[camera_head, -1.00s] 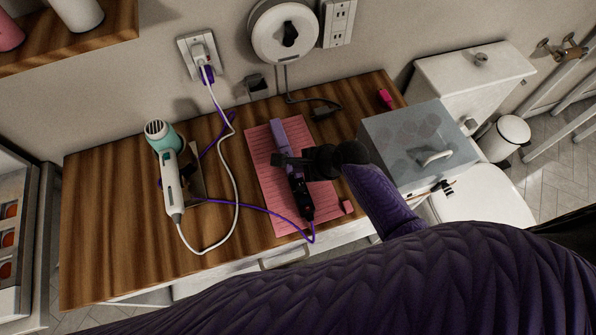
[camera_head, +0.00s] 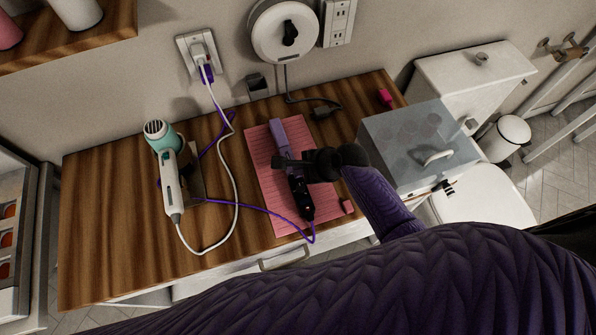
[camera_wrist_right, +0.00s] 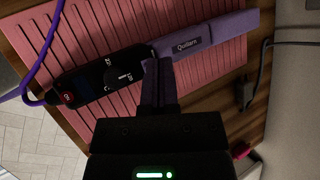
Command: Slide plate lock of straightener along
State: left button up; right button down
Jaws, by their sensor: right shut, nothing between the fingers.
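The straightener (camera_head: 281,137) lies on a pink ribbed mat (camera_head: 265,177) on the wooden counter. It has purple plates and a black handle, with its purple cord leaving the handle end. In the right wrist view the straightener (camera_wrist_right: 205,38) shows a label on the plate part and a dial and markings on the black handle. My right gripper (camera_head: 280,163) is over the middle of the straightener. In the right wrist view its fingers (camera_wrist_right: 158,66) are together and empty, with tips at the joint between handle and plates. I cannot tell whether they touch it. The plate lock is not clearly visible. My left gripper is not in view.
A teal and white hair dryer (camera_head: 170,175) stands left of the mat, with a white cord looping between them. A translucent box (camera_head: 415,150) is at the right. A small pink block (camera_head: 347,207) lies by the mat's corner. A black plug (camera_head: 322,113) lies behind.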

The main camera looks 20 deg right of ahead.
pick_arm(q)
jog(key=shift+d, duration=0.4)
pick_arm(e)
jog(key=shift+a, duration=0.15)
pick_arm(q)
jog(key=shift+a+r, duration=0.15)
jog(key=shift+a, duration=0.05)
pick_arm(e)
jog(key=shift+a, duration=0.15)
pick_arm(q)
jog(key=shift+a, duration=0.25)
pick_arm(e)
jog(key=shift+a, duration=0.1)
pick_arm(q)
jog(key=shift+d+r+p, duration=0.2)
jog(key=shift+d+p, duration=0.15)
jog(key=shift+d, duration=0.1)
pick_arm(e)
jog(key=shift+a, duration=0.35)
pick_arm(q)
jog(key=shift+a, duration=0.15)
pick_arm(e)
jog(key=shift+r, duration=0.1)
jog(key=shift+r+p, duration=0.3)
jog(key=shift+p, duration=0.25)
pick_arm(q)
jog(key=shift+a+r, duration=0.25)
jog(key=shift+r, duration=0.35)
